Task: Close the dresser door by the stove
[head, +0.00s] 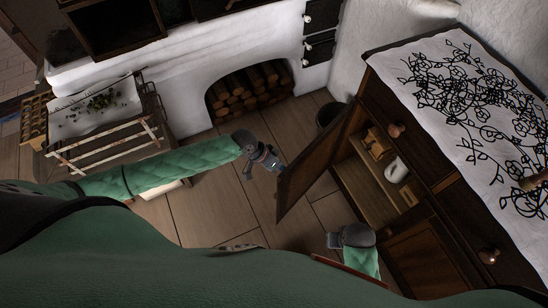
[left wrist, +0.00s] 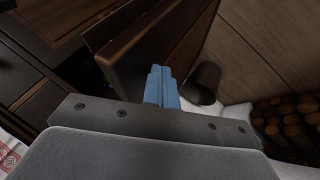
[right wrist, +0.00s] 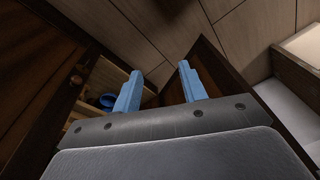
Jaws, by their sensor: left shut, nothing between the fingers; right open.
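The dresser (head: 425,220) stands at the right in the head view. Its wooden door (head: 318,160) is swung wide open, baring shelves (head: 375,178) with a few small items. My left gripper (head: 275,165) is shut and empty, close to the outer side of the open door near its free edge; I cannot tell if it touches. In the left wrist view its blue fingers (left wrist: 161,86) are together in front of the door (left wrist: 165,45). My right gripper shows open and empty in the right wrist view (right wrist: 158,88), near the dresser opening; its fingers are hidden in the head view.
The white stove (head: 190,85) with a log-filled niche (head: 248,90) stands at the back. A dark bucket (head: 330,114) is on the floor behind the door. A rack (head: 100,130) with drying herbs is at the left. The floor (head: 225,215) between is clear.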

